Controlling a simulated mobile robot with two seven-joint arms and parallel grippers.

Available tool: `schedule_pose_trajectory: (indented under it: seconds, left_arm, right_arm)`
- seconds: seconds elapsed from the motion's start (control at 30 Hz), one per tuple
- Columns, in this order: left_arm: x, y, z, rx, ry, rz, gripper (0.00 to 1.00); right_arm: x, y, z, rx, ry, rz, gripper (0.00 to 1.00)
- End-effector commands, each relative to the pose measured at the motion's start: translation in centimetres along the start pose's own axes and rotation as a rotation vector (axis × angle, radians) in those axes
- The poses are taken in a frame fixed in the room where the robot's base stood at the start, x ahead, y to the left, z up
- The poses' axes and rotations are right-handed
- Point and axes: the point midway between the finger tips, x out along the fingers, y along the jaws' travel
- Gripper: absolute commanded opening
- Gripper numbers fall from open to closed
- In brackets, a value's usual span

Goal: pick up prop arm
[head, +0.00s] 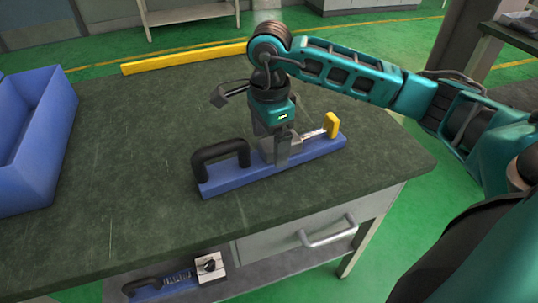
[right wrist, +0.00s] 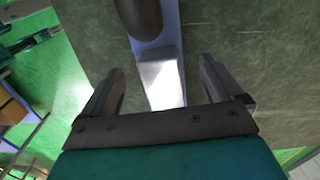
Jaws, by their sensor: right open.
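What I take to be the prop arm (head: 240,178) is a long blue bar with a black loop handle (head: 221,157) at its left end and a yellow tip (head: 332,125) on a metal rod near its right end. It lies on the dark green worktop. My right gripper (head: 283,150) points down over the bar's middle and hides part of it. In the right wrist view the open fingers stand on either side of a pale metal block (right wrist: 163,82) on the bar, with gaps visible. Contact cannot be told. My left gripper is out of view.
A blue bin (head: 45,135) stands at the left of the worktop (head: 130,180). A yellow strip (head: 185,58) runs along its back edge. The worktop left of the bar is clear.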

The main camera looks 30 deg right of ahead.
Motion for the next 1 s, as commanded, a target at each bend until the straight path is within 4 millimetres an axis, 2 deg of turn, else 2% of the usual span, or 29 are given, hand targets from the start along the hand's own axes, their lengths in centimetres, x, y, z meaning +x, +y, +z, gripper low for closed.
schedule_pose_trajectory:
  seconds: [0.1,0.2,0.47,1.0]
  left_arm:
    - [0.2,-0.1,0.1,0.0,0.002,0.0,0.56]
    - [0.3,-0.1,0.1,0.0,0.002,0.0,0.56]
    - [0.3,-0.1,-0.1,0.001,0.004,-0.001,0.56]
    - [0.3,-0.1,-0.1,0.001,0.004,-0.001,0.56]
  right_arm:
    - [2.0,0.1,0.1,0.001,0.001,0.004,0.94]
    - [2.9,0.1,0.1,0.001,0.0,0.003,0.94]
    - [3.2,0.1,0.1,0.0,0.0,0.0,0.94]
    - [3.1,0.1,0.1,0.0,0.0,0.0,0.44]
